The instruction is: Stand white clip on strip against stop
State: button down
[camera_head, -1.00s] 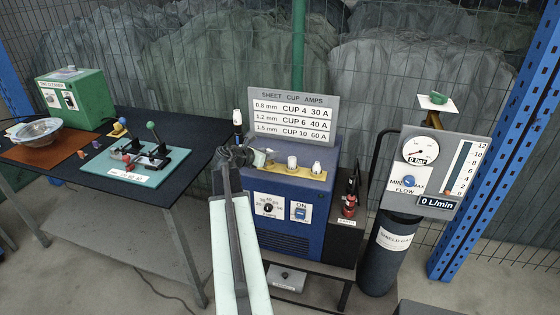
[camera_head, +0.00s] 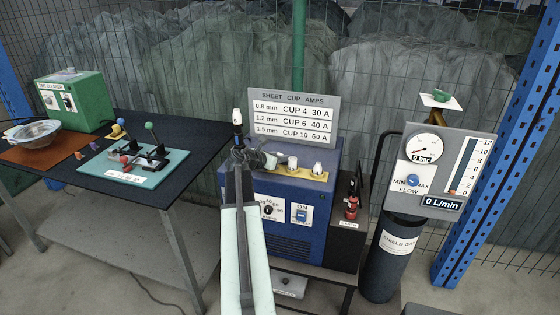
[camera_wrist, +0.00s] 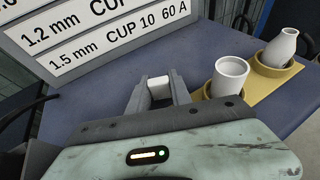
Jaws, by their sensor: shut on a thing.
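In the wrist view my gripper (camera_wrist: 158,94) is shut on a small white block, which fits the white clip (camera_wrist: 158,84). Only its top shows between the two fingers; its lower part is hidden. A yellow strip (camera_wrist: 263,88) lies on that blue top, to the right of my gripper. I cannot tell whether this is the task's strip, or whether the clip touches the surface. No stop can be clearly made out.
White cups (camera_wrist: 231,78) and (camera_wrist: 284,46) stand in tan rings on the yellow strip, close right of my gripper. A cup-amps sign (camera_head: 293,117) stands behind. A white-tipped torch (camera_head: 237,117) rises at the left. A dark bench (camera_head: 190,143) with a teal board is farther left.

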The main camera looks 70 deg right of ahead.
jog(key=c, duration=1.2)
grip_release()
jog(key=shift+f, duration=0.15)
jog(key=shift+o, duration=0.2)
jog(key=shift+r, duration=0.2)
jog(key=p+v, duration=0.5)
jog(key=v, duration=0.7)
